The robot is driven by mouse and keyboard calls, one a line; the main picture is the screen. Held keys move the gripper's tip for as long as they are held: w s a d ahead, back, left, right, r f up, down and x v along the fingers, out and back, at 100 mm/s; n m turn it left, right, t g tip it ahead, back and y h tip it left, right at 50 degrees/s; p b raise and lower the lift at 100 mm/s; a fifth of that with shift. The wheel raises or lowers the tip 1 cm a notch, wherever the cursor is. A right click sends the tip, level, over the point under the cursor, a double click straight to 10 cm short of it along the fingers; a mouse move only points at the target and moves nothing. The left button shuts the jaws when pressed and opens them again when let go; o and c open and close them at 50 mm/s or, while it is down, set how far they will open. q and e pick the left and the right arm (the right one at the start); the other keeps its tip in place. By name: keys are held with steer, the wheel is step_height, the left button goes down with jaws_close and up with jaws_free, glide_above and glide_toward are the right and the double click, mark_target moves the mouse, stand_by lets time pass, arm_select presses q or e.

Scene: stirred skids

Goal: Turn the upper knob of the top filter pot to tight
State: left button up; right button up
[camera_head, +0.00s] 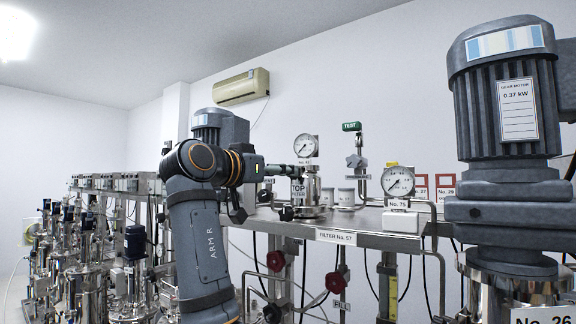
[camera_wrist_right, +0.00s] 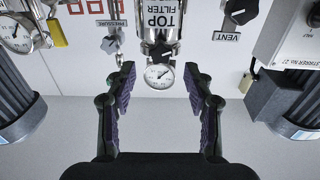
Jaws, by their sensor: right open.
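The top filter pot (camera_head: 312,194) is a shiny metal vessel with a TOP label and a pressure gauge (camera_head: 306,146) above it. In the right wrist view the pot's TOP FILTER label (camera_wrist_right: 160,18) is upside down. A black knob (camera_wrist_right: 163,50) sits between that label and the gauge, and I take it as the upper knob. My right gripper (camera_head: 285,170) reaches in from the left at the pot's upper part. In the wrist view my right gripper (camera_wrist_right: 160,72) is open and empty, its fingers either side of the gauge, apart from the knob. My left gripper is not in view.
A grey knob (camera_wrist_right: 111,45) marked PRESSURE and a dark knob (camera_wrist_right: 240,10) marked VENT flank the pot. Another gauge (camera_head: 398,182) stands right on the metal table (camera_head: 375,239). A large gear motor (camera_head: 503,100) stands at front right. Red valve wheels (camera_head: 276,261) are below.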

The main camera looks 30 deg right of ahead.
steer(key=p+x, duration=0.1)
steer(key=x, duration=0.3)
steer(key=shift+w+d, duration=0.2)
steer(key=shift+d, duration=0.05)
steer(key=shift+a, duration=0.1)
jaws_close()
